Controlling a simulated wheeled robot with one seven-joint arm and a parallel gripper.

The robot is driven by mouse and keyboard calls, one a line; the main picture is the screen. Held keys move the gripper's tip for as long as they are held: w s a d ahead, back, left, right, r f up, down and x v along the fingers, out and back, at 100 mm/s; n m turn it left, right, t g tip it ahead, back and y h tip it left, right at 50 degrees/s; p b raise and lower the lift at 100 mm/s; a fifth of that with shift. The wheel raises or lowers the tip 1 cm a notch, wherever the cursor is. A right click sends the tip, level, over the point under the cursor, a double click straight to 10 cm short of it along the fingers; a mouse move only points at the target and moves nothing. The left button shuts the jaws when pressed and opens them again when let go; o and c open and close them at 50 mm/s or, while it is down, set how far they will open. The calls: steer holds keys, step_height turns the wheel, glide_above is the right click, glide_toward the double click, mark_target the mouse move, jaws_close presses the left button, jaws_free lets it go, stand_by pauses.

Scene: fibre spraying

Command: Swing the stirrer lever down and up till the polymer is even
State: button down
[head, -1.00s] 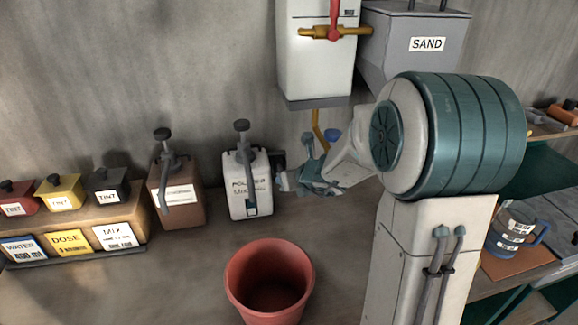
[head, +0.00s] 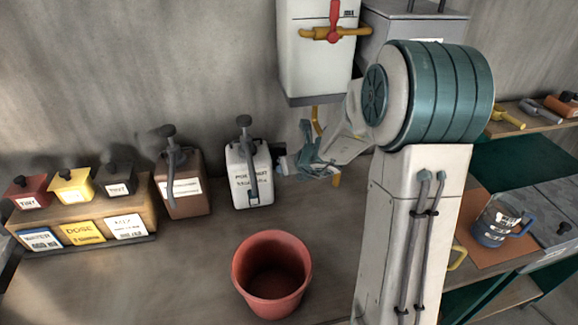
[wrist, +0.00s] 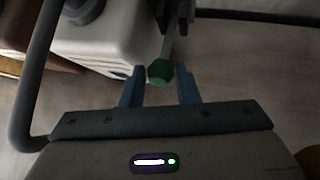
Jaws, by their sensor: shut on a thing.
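The white polymer container (head: 249,180) stands upright on the bench against the wall, with a grey pump on top. In the wrist view its white body (wrist: 110,40) is at the upper left. The stirrer lever's green knob (wrist: 160,71) sits on a thin grey rod that runs up to a dark mount. My gripper (wrist: 160,84) has its blue fingers on either side of the knob and is shut on it. In the head view my gripper (head: 284,165) is at the container's right side; the knob is too small to make out there.
A brown container (head: 182,190) stands close on the left, then the tint jars (head: 72,183) on a wooden stand. A red bucket (head: 272,275) is in front. A white tank (head: 318,50) with a tap hangs above. A blue mug (head: 500,222) is at right.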

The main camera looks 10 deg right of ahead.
steer(key=c, duration=1.1)
jaws_free()
